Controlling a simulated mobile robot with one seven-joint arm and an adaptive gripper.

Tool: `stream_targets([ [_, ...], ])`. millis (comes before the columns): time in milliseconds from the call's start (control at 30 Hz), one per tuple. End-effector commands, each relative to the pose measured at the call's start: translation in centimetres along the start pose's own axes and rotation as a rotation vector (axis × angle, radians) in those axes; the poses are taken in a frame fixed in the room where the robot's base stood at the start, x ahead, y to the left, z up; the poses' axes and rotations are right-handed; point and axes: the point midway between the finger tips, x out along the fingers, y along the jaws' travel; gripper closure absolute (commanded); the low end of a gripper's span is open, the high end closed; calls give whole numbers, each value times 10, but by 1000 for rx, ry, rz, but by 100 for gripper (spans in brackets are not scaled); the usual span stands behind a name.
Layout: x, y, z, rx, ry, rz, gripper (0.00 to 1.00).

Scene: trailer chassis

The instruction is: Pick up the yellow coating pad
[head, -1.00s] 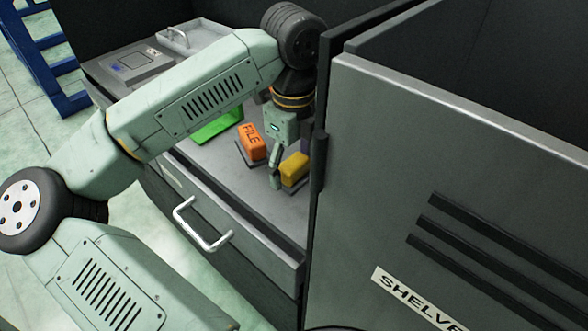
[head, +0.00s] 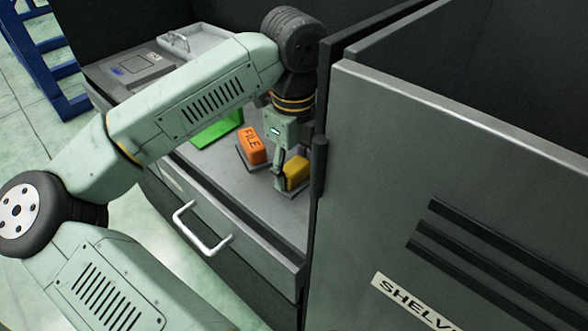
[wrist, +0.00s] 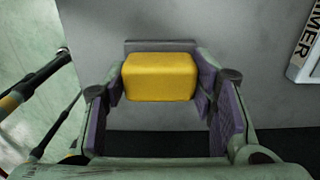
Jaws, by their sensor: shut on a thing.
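The yellow coating pad (head: 297,171) is a block on a dark flat base on the grey worktop, at the right end beside the tall grey panel. In the wrist view the yellow pad (wrist: 160,77) sits between my two purple-lined fingers, with their tips against its left and right sides. My gripper (head: 281,180) is low over the worktop and shut on the pad. In the wrist view my gripper (wrist: 161,88) shows both fingers. In the head view a finger hides the pad's left part.
An orange block marked FILE (head: 252,146) sits just left of the pad. A green item (head: 217,130) lies further left. A tall grey panel (head: 460,180) stands close on the right. A drawer with a white handle (head: 203,230) is in front. A white labelled object (wrist: 307,50) shows at upper right.

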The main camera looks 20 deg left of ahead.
Motion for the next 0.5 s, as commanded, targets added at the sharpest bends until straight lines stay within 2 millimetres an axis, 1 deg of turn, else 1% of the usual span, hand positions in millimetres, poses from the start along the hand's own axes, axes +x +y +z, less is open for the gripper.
stream_targets([
  [167,-29,0,1,-1,-4,-2,81],
  [500,-123,0,0,-2,-3,-1,81],
])
